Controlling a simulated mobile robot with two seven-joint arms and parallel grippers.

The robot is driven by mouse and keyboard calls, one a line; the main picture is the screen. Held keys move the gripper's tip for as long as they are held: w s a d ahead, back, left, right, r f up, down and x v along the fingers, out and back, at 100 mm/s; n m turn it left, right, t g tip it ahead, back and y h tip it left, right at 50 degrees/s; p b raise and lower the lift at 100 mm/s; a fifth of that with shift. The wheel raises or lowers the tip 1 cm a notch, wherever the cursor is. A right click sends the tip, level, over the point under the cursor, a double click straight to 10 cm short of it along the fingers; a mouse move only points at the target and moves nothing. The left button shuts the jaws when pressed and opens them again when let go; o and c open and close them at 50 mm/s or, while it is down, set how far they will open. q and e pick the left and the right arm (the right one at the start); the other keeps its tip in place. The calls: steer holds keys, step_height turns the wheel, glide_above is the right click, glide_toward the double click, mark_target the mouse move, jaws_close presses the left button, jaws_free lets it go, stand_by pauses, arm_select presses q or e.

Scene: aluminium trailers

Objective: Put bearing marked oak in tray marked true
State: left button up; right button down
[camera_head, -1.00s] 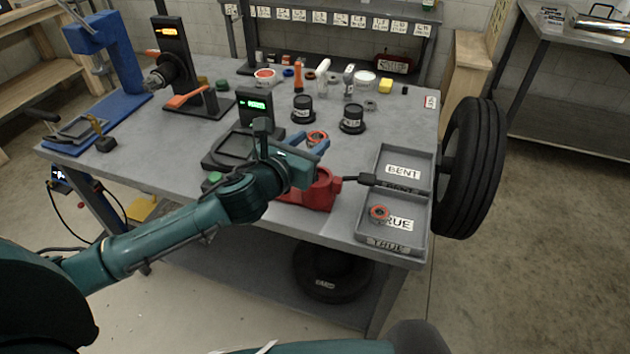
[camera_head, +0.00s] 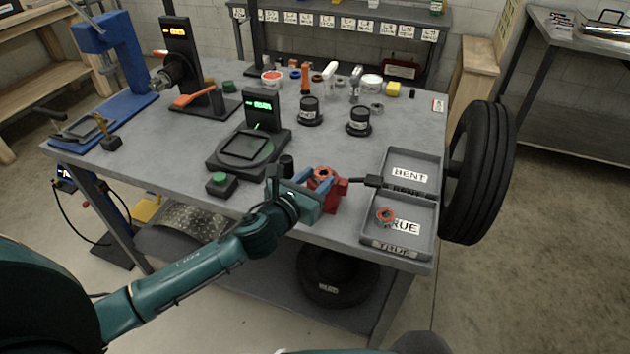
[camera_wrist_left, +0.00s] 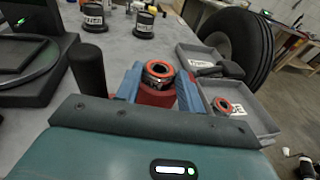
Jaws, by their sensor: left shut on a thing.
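A bearing with an orange-red ring (camera_head: 322,174) is between the blue fingers of my left gripper (camera_head: 320,182), which is shut on it. In the left wrist view the bearing (camera_wrist_left: 159,72) shows upright between the fingertips, with a red body behind and below it. I cannot read any mark on it. The grey tray marked TRUE (camera_head: 412,244) is at the front right corner of the table, to the right of the gripper. A second orange-ringed bearing (camera_head: 385,215) lies in it, also seen in the left wrist view (camera_wrist_left: 222,104). My right gripper is not in view.
The tray marked BENT (camera_head: 408,160) adjoins the TRUE tray behind. A red vise-like fixture (camera_head: 334,196) with a dark handle (camera_head: 362,181) stands between gripper and trays. A large tyre (camera_head: 480,170) stands right of the trays. Two black labelled weights (camera_head: 359,122) stand behind.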

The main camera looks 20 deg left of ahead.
arm_select(q)
steer(key=shift+f, duration=0.1)
steer(key=o, duration=1.3)
steer(key=shift+f, duration=0.1)
